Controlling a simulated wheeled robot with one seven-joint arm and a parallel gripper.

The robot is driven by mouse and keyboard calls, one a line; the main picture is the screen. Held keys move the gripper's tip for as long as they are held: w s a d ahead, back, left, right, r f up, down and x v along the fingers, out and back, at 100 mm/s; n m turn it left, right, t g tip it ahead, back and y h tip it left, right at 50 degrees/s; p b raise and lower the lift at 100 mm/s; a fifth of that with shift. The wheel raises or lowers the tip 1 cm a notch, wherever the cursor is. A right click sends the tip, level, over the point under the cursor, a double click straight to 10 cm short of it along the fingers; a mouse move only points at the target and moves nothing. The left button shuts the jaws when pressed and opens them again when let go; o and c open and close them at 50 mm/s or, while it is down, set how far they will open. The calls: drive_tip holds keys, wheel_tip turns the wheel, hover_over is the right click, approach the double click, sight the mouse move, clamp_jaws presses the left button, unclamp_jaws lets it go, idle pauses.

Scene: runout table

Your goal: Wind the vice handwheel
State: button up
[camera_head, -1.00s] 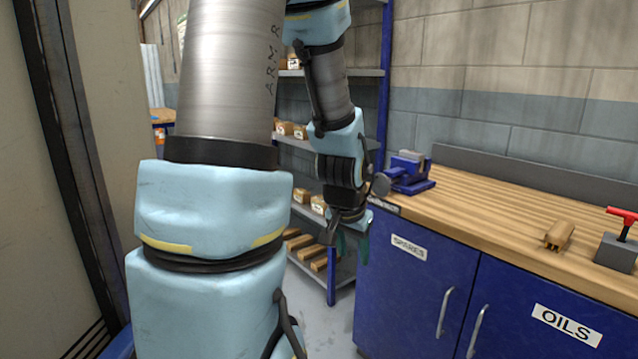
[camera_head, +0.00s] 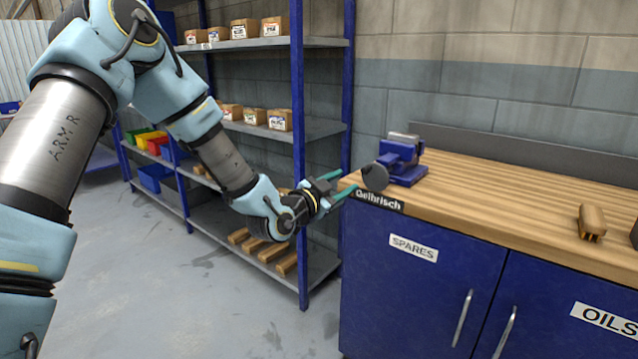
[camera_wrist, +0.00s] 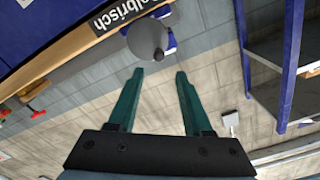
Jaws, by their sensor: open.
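The blue vice (camera_head: 402,160) stands on the left end of the wooden bench top. Its round dark grey handwheel (camera_head: 375,177) faces left, out past the bench edge. In the wrist view the handwheel (camera_wrist: 148,38) is a grey disc with a small knob, beyond the fingertips and slightly left of the middle between them. My gripper (camera_head: 341,184) is open and empty, with its teal fingers pointing at the handwheel from the left. In the wrist view my gripper (camera_wrist: 158,76) shows both fingers apart, with a gap to the wheel.
The bench (camera_head: 480,200) has blue cupboards below, labelled SPARES and OILS. A wooden brush (camera_head: 592,222) lies on its top to the right. A blue-posted shelf rack (camera_head: 298,130) with boxes stands close behind my gripper. The floor at left is clear.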

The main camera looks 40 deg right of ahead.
sight(363, 172)
drive_tip(key=x, duration=0.5)
drive_tip(key=shift+d+f, duration=0.2)
drive_tip(key=shift+d, duration=0.15)
drive_tip(key=shift+b+x, duration=0.8)
drive_tip(key=shift+x, duration=0.45)
drive_tip(key=m+b, duration=0.2)
drive_tip(key=b, duration=0.1)
drive_tip(key=shift+d+f, duration=0.1)
drive_tip(key=shift+f, duration=0.1)
drive_tip(key=m+b, duration=0.3)
drive_tip(key=b, duration=0.1)
drive_tip(key=shift+r+m+b, duration=0.25)
drive_tip(key=shift+m+b, duration=0.65)
drive_tip(key=shift+b, duration=0.05)
drive_tip(key=m+b, duration=0.1)
drive_tip(key=b, duration=0.2)
drive_tip(key=shift+f+m, duration=0.2)
drive_tip(key=shift+m, duration=0.2)
drive_tip(key=m+b, duration=0.2)
drive_tip(key=b, duration=0.2)
drive_tip(key=shift+m, duration=0.4)
drive_tip(key=shift+r+m+b, duration=0.3)
drive_tip(key=shift+m+b, duration=0.3)
drive_tip(key=shift+b, duration=0.15)
